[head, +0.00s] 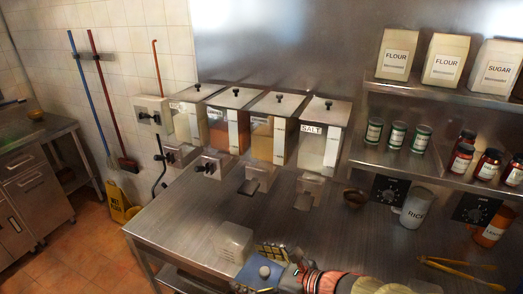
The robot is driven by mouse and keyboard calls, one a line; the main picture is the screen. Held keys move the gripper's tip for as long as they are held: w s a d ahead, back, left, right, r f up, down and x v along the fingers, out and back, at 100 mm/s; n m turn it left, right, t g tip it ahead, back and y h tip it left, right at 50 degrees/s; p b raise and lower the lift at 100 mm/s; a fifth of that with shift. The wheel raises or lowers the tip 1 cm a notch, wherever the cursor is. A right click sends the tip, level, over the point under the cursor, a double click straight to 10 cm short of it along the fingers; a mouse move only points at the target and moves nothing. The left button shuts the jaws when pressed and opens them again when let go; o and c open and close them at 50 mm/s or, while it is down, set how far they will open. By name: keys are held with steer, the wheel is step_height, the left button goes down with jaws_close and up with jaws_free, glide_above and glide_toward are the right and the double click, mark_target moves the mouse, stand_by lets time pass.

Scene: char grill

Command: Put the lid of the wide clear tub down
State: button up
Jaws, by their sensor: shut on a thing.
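My gripper (266,270) is at the bottom centre of the head view, low over the front of the steel counter, its brass-coloured fingers on either side of a pale blue-grey flat piece with a round knob. This piece looks like the lid (250,272), and my gripper is shut on it. A pale, boxy, translucent container (235,240), which looks like the wide clear tub, stands on the counter just behind and left of it. The lid's lower edge is cut off by the frame, and I cannot tell whether it touches the counter.
Several wall bins with knobbed lids, one marked salt (318,150), hang behind the steel counter (185,215). The counter's left part is clear.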

steer(key=w+d+f+m+t+h, duration=0.3)
steer(key=w+d+m, duration=0.1)
steer(key=w+d, duration=0.5)
steer(key=w+d+f+m+t+h, duration=0.2)
steer(key=w+d+f+m+h, duration=0.1)
steer(key=w+d, duration=0.7)
steer(key=d+m+h, duration=0.1)
steer(key=d, duration=0.1)
steer(key=shift+d+t+h, duration=0.3)
steer(key=shift+d+t, duration=0.05)
steer(key=shift+t, duration=0.05)
steer(key=shift+f, duration=0.1)
steer(key=shift+f, duration=0.1)
steer(key=shift+w+a+f, duration=0.1)
